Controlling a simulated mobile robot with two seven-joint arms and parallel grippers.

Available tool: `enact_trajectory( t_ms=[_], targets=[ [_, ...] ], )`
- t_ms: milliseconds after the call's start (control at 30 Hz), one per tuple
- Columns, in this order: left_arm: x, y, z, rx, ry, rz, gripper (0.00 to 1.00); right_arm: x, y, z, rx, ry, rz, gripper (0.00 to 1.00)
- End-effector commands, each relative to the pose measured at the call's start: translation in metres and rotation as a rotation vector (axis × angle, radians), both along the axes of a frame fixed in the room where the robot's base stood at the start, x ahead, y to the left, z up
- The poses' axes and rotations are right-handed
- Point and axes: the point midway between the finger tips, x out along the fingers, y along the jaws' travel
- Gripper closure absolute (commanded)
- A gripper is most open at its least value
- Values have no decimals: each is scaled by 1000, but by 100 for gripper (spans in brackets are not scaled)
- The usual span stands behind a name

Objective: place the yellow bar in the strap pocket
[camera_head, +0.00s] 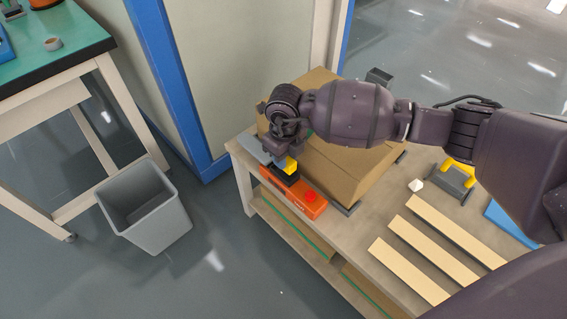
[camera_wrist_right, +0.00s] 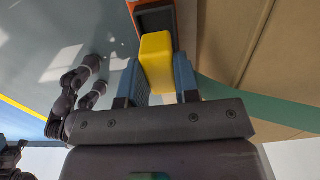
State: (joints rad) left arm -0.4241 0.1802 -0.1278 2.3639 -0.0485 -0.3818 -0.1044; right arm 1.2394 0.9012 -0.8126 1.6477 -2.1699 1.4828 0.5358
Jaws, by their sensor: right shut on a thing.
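The yellow bar (camera_head: 291,165) is held by my right gripper (camera_head: 284,158), above the left end of an orange holder (camera_head: 306,205) near the table's left edge. In the right wrist view the yellow bar (camera_wrist_right: 156,62) sits between the two blue finger pads of the right gripper (camera_wrist_right: 158,78). Its far end is close to a dark recess (camera_wrist_right: 155,19) in the orange piece (camera_wrist_right: 134,12). I cannot tell whether bar and recess touch. A green strap (camera_wrist_right: 262,104) crosses the box in the wrist view.
A large cardboard box (camera_head: 345,170) stands right behind the orange holder. A red button (camera_head: 311,196) is on the holder. Pale wooden strips (camera_head: 425,240) and a grey and yellow tool (camera_head: 455,178) lie to the right. A grey bin (camera_head: 150,210) stands on the floor at left.

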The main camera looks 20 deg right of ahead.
Motion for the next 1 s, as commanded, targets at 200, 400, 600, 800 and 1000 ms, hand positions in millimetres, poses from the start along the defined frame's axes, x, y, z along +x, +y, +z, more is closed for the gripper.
enact_trajectory(
  t_ms=[200,400,600,800,1000],
  targets=[
    [2,-2,1,-14,-37,-6,100,-2,0,-36,0,9,0,98],
    [4,-1,4,-15,-48,-2,100,0,0,-32,1,1,0,98],
    [3,-1,2,-18,-44,5,100,-1,0,-35,0,2,0,98],
    [3,-1,2,-17,-42,7,100,-1,0,-35,0,2,0,45],
    [3,-1,1,-16,-41,7,100,-1,0,-35,0,2,0,45]
  ],
)
